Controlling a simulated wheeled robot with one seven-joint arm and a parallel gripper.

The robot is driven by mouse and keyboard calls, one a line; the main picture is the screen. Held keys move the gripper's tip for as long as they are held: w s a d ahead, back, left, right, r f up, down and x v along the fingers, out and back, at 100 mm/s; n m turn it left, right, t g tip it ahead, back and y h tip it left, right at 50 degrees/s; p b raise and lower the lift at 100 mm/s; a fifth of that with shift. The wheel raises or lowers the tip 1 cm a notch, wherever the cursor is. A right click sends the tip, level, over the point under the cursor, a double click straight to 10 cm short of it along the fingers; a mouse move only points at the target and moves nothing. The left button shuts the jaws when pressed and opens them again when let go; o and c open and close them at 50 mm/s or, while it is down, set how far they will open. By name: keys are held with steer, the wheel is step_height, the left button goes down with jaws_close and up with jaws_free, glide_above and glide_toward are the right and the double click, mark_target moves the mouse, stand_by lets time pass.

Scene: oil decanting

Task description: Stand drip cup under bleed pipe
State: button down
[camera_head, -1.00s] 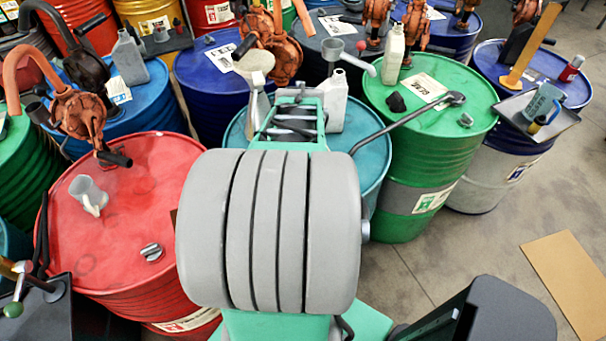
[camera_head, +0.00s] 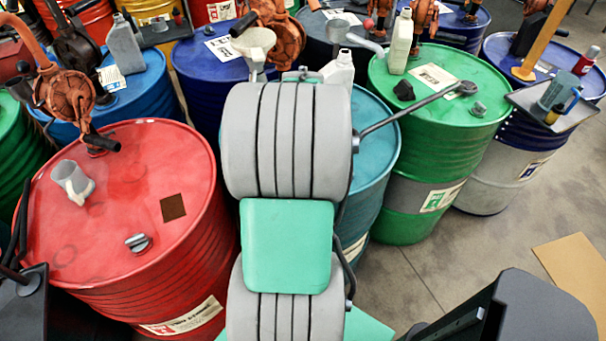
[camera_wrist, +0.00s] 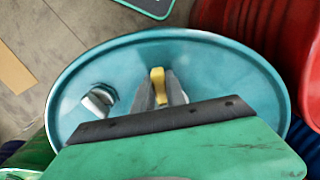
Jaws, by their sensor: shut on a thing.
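In the wrist view my gripper (camera_wrist: 158,92) is shut on a small yellow thing (camera_wrist: 157,76), over the teal drum's top (camera_wrist: 215,75). Most of the held thing is hidden between the grey fingers and behind my green wrist part, so I cannot tell its full shape. In the head view my arm hides the gripper. A grey cup with a handle (camera_head: 72,182) is on the red drum (camera_head: 120,220). A pump with a dark spout (camera_head: 105,142) reaches over that drum's back edge. I cannot tell which pipe is the bleed pipe.
A metal bung (camera_wrist: 98,98) sits on the teal drum. A long dark rod (camera_head: 410,110) reaches over the green drum (camera_head: 435,110). A tray (camera_head: 575,120) with a blue mug (camera_head: 560,93) is at the right. Bottles and a funnel (camera_head: 252,42) crowd the back.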

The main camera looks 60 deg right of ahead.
steer(key=shift+f, duration=0.2)
steer(key=c, duration=1.4)
jaws_free()
steer(key=shift+o, duration=0.2)
steer(key=shift+r, duration=0.1)
